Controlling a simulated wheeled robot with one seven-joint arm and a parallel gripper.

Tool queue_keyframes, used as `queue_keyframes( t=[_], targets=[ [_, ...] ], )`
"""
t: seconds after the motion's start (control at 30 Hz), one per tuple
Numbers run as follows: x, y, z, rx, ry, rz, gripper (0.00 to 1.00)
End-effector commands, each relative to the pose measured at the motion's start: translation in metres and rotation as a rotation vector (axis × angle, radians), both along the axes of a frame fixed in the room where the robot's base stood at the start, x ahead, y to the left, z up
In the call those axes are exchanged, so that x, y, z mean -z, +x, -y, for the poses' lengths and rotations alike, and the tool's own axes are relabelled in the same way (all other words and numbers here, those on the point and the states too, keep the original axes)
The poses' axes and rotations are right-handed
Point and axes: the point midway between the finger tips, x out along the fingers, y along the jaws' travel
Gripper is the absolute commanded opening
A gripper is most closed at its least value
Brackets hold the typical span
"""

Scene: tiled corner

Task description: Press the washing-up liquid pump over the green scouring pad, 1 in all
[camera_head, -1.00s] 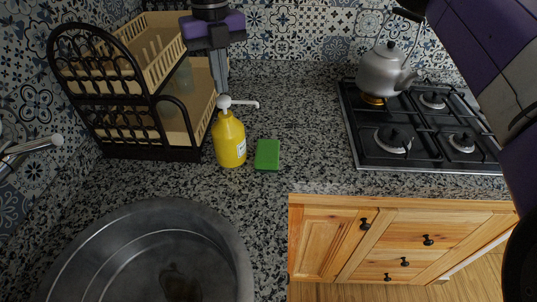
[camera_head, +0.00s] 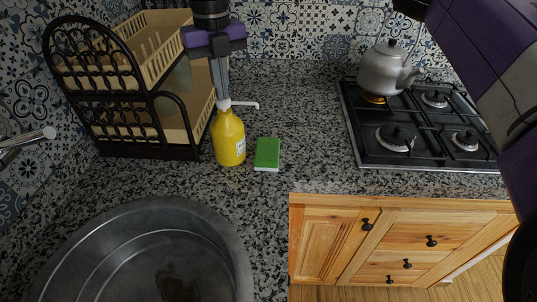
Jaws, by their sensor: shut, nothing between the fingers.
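The yellow washing-up liquid bottle (camera_head: 229,142) stands upright on the counter, with its white pump head (camera_head: 241,104) pointing right. The green scouring pad (camera_head: 267,153) lies flat just right of the bottle, below and in front of the nozzle's tip. My gripper (camera_head: 224,97) comes down from above with its fingers shut and empty. Its fingertips are at the top of the pump, seemingly touching it and covering part of the head. I see no liquid on the pad.
A two-tier black and cream dish rack (camera_head: 130,90) stands close on the left. A round metal sink (camera_head: 150,255) is at the front left. A kettle (camera_head: 385,70) stands on the gas hob (camera_head: 425,125) at the right. The counter between the pad and hob is clear.

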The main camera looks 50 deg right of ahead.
Motion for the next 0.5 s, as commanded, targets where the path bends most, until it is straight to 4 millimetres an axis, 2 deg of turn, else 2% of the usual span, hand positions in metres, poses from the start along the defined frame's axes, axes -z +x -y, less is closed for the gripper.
queue_keyframes(
  t=[0.27,0.5],
  targets=[
    [0.0,0.0,0.0,0.0,0.0,-0.001,0.0],
    [-0.011,0.0,0.0,0.001,0.0,-0.001,0.0]
  ],
)
